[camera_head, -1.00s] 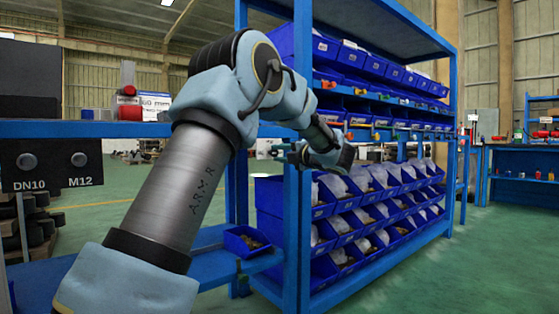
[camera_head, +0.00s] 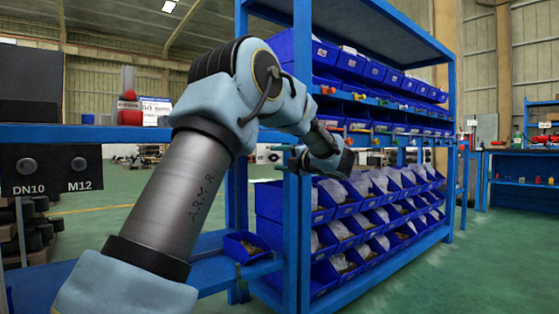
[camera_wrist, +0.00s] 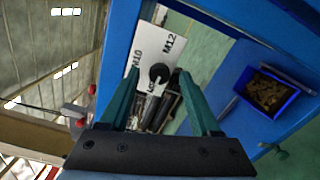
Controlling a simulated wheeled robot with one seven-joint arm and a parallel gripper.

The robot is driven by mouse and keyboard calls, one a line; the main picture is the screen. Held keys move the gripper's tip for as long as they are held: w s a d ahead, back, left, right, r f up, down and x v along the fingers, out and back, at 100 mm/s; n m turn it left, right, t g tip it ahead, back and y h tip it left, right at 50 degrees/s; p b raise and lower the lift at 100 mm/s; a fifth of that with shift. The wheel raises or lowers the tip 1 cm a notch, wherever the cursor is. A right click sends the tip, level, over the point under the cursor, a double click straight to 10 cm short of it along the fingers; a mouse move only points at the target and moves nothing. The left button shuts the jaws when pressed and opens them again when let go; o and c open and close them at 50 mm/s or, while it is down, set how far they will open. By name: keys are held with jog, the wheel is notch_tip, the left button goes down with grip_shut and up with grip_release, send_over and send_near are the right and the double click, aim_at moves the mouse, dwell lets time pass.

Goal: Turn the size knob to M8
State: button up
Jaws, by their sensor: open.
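In the wrist view a white plate (camera_wrist: 150,44) with printed size marks carries a round black knob (camera_wrist: 158,74). I can read M12 at its upper right and M10 at its left; a further mark below is partly covered and unclear. My gripper (camera_wrist: 159,71) is open, its two teal fingers on either side of the knob in the picture. I cannot tell whether they touch it or how far away it is. In the head view my gripper (camera_head: 300,158) is at the blue rack's near post, and this knob is not discernible there.
A black panel (camera_head: 52,171) at left has two round knobs labelled DN10 and M12. The blue rack (camera_head: 304,230) holds rows of blue bins. A small blue bin of brown parts (camera_head: 246,246) sits on the lower shelf, also in the wrist view (camera_wrist: 262,94). Green floor lies open at right.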

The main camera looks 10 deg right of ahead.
jog(key=p+v, duration=0.2)
jog(key=v, duration=0.9)
jog(key=shift+w+r, duration=0.1)
jog(key=shift+w, duration=0.1)
jog(key=w+a+f+m+h+p, duration=0.25)
jog(key=w+a+m+h, duration=0.45)
jog(key=m, duration=0.6)
notch_tip(320, 180, down, 6)
jog(key=s+a+m+g+h, duration=0.3)
jog(key=m, duration=0.2)
jog(key=s+a+f+m+g+y+p, duration=0.1)
jog(key=s+a+f+m+g, duration=0.3)
jog(key=s+a, duration=0.4)
jog(key=s+a+f+m+g+y+p, duration=0.15)
jog(key=s+a+f+g, duration=0.25)
jog(key=s+a+f, duration=0.45)
jog(key=s+a+f+m+g, duration=0.35)
jog(key=s+a, duration=0.25)
jog(key=s, duration=0.4)
notch_tip(320, 180, up, 39)
jog(key=p, duration=3.8)
jog(key=shift+w+d+f, duration=0.2)
jog(key=shift+w+d, duration=0.2)
jog(key=shift+w, duration=0.1)
